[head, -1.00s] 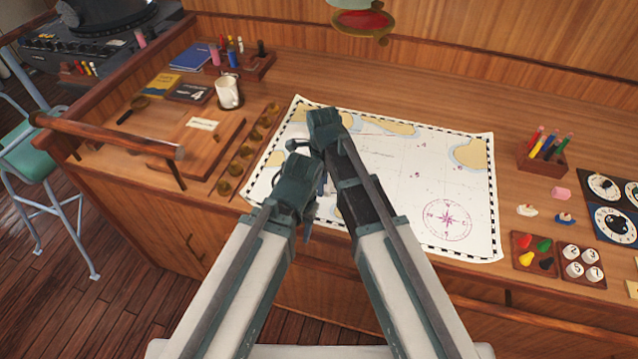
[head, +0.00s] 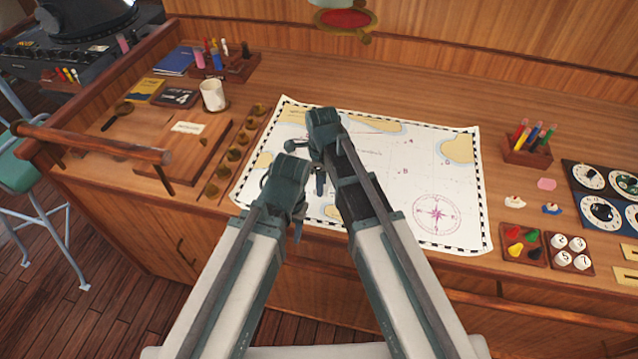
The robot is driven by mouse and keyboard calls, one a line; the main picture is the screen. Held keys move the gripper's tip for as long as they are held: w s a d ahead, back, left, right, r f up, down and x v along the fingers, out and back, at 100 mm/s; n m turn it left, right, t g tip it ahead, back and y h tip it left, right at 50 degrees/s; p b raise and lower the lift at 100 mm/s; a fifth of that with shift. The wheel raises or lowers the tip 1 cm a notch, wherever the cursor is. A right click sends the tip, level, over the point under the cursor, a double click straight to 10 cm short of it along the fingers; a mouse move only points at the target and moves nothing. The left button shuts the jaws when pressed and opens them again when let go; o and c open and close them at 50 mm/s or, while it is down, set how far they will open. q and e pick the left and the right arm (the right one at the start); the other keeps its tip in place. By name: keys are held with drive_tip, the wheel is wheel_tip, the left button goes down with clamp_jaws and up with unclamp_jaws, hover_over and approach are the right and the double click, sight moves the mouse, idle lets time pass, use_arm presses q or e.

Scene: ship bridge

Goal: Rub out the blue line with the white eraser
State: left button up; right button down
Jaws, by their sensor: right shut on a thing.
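A white sea chart (head: 460,175) with a checkered border and a pink compass rose lies on the wooden desk. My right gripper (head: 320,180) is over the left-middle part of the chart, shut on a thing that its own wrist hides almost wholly. I cannot make out the held thing's colour or shape. My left gripper (head: 299,225) is close beside it, over the chart's near edge; its fingers are too hidden to judge. I see no blue line on the bare parts of the chart; my arms cover part of it. No white eraser shows on the desk.
Right of the chart are a pen holder (head: 527,150), a pink block (head: 547,184), small boat pieces (head: 551,208), a peg tray (head: 522,243) and dials (head: 602,211). On the left are a wooden board (head: 185,150), a mug (head: 212,95) and a rail (head: 95,142).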

drive_tip(key=shift+d, duration=1)
drive_tip(key=shift+s+d, duration=0.15)
drive_tip(key=shift+d, duration=0.95)
drive_tip(key=shift+d, duration=0.1)
drive_tip(key=shift+d, duration=1.05)
drive_tip(key=shift+s+d, duration=0.1)
drive_tip(key=shift+d, duration=1.1)
drive_tip(key=shift+d, duration=0.1)
drive_tip(key=shift+s+d, duration=0.1)
drive_tip(key=shift+d, duration=0.95)
